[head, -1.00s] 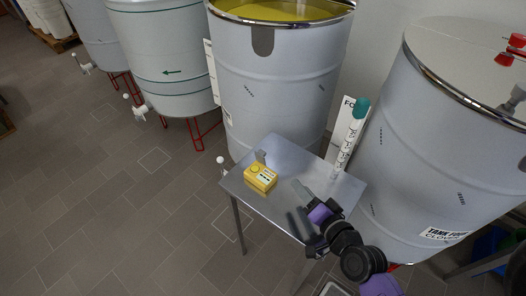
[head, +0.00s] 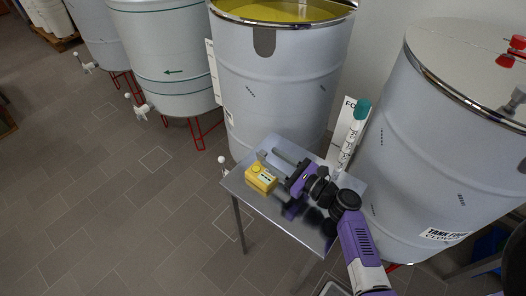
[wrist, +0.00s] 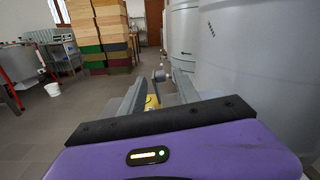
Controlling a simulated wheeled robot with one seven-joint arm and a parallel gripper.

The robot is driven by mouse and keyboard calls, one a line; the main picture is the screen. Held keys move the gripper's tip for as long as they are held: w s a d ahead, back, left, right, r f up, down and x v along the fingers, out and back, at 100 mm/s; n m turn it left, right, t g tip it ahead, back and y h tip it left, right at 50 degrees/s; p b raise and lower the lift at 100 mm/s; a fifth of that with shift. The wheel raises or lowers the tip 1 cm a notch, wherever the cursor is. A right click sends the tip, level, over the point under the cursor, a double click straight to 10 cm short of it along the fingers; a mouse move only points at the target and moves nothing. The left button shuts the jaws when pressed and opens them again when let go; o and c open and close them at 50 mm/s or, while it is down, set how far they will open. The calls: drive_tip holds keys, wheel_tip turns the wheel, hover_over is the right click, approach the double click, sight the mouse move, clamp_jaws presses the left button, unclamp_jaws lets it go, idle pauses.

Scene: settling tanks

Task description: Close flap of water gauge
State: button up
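The water gauge (head: 260,178) is a small yellow box on a grey metal table, with its flap (head: 262,155) standing up at its far side. In the wrist view a strip of the yellow gauge (wrist: 152,102) shows between my fingers, and what seems to be the flap (wrist: 159,75) shows just beyond them. My gripper (head: 272,156) is low over the table, just right of and behind the gauge, with its fingers pointing toward the flap. The fingers are apart and nothing is held between them (wrist: 158,82). I cannot tell whether a finger touches the flap.
The small metal table (head: 232,183) stands before a large grey tank (head: 275,95). Another tank (head: 420,150) is at the right. Open tiled floor (head: 120,220) lies left.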

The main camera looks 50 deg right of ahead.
sight(266, 155)
drive_tip(key=shift+w, duration=2.35)
clamp_jaws()
